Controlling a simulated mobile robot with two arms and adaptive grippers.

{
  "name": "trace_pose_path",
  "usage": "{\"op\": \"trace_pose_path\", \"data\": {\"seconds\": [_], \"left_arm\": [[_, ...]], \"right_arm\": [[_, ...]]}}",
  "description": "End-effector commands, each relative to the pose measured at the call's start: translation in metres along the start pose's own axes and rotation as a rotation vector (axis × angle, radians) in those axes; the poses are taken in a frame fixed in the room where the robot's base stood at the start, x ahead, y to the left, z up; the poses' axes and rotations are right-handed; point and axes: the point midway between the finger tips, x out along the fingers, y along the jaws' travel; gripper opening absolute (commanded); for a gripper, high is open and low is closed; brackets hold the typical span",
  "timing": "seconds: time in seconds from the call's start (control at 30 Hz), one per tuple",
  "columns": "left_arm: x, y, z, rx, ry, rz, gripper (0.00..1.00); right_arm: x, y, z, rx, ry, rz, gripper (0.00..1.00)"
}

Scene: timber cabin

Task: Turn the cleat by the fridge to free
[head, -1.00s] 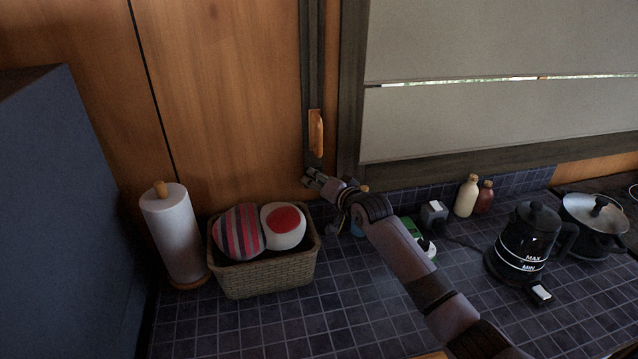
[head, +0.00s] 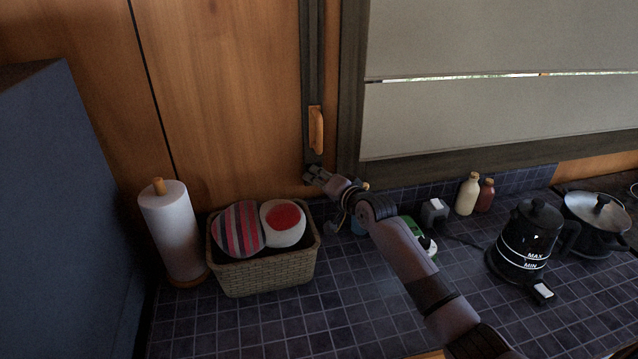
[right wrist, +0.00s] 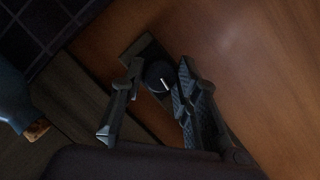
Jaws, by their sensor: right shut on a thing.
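A black round knob (right wrist: 158,76) with a white line sits on a dark plate at the wood panel, between the fingers of my right gripper (right wrist: 160,98) in the right wrist view. The right gripper is shut on this knob. In the head view my right gripper (head: 316,175) is at the lower end of a dark upright strip (head: 313,60), and hides the knob. An orange wooden cleat-like piece (head: 316,130) stands upright on the strip just above the gripper, apart from it. I cannot tell which piece the task calls the cleat. My left gripper is not in view.
A large dark blue box-like body (head: 60,200) is at the left. A paper towel roll (head: 172,230) and a wicker basket (head: 262,272) with two round cushions stand on the tiled counter. Two bottles (head: 467,195), a kettle (head: 525,235) and a pot (head: 597,215) are at the right.

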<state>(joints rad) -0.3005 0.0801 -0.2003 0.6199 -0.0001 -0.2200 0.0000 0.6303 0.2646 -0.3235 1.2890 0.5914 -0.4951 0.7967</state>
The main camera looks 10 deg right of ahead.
Motion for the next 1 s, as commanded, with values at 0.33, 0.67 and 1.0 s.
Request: {"op": "trace_pose_path", "data": {"seconds": [0.33, 0.67, 1.0], "left_arm": [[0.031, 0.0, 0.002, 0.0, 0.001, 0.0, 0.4], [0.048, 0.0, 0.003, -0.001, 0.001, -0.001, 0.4], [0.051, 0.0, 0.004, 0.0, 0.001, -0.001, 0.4]], "right_arm": [[0.001, 0.006, 0.003, 0.24, 0.0, -0.099, 0.01], [0.001, 0.005, 0.002, 0.393, 0.001, -0.162, 0.01], [0.0, 0.004, 0.001, 0.435, -0.001, -0.179, 0.01]]}}
